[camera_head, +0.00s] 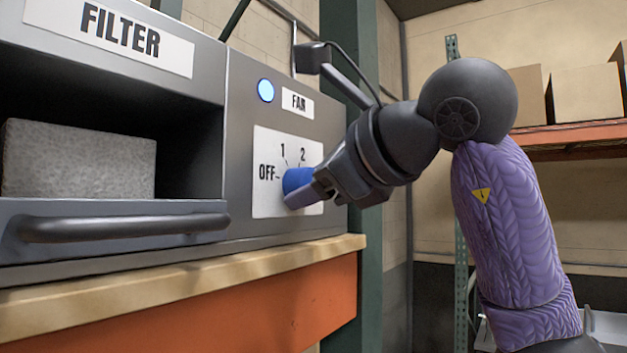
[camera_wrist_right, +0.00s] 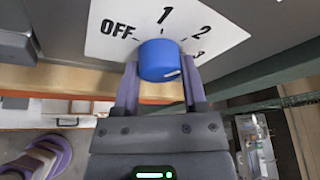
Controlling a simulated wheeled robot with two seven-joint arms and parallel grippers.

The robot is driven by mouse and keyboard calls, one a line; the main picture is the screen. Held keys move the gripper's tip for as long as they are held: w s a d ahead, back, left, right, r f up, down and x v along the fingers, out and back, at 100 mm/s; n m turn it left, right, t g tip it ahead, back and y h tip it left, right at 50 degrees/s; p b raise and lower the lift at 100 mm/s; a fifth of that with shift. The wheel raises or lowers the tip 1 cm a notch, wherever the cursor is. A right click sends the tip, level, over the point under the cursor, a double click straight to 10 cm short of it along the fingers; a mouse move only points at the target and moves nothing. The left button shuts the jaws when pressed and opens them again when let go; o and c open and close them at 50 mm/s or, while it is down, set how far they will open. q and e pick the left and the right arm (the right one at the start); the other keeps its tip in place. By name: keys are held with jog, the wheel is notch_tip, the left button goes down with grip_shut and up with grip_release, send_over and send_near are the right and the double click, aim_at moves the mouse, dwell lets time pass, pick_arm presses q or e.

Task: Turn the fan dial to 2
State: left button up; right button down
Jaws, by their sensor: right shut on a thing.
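The fan dial (camera_head: 297,184) is a round blue knob on a white plate (camera_head: 262,146) marked OFF, 1 and 2. It sits on the grey machine front below the FAN label (camera_head: 298,103). In the right wrist view the knob (camera_wrist_right: 159,60) shows up close, with OFF, 1, 2 and a partly hidden 3 around it. My right gripper (camera_head: 312,188) is shut on the knob, one finger on each side in the right wrist view (camera_wrist_right: 159,85). Which mark the knob points to, I cannot tell. My left gripper is not in view.
A round light (camera_head: 266,90) glows blue beside the FAN label. Left of the dial, a drawer handle (camera_head: 125,227) sticks out below the FILTER bay, which holds a grey block (camera_head: 80,158). The machine stands on a wooden worktop (camera_head: 180,282). A green post (camera_head: 371,250) rises behind my right arm.

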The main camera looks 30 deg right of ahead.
jog(key=shift+f, duration=0.1)
jog(key=shift+c, duration=0.7)
grip_release()
jog(key=b+v, duration=0.1)
jog(key=v, duration=0.9)
jog(key=shift+b, duration=0.4)
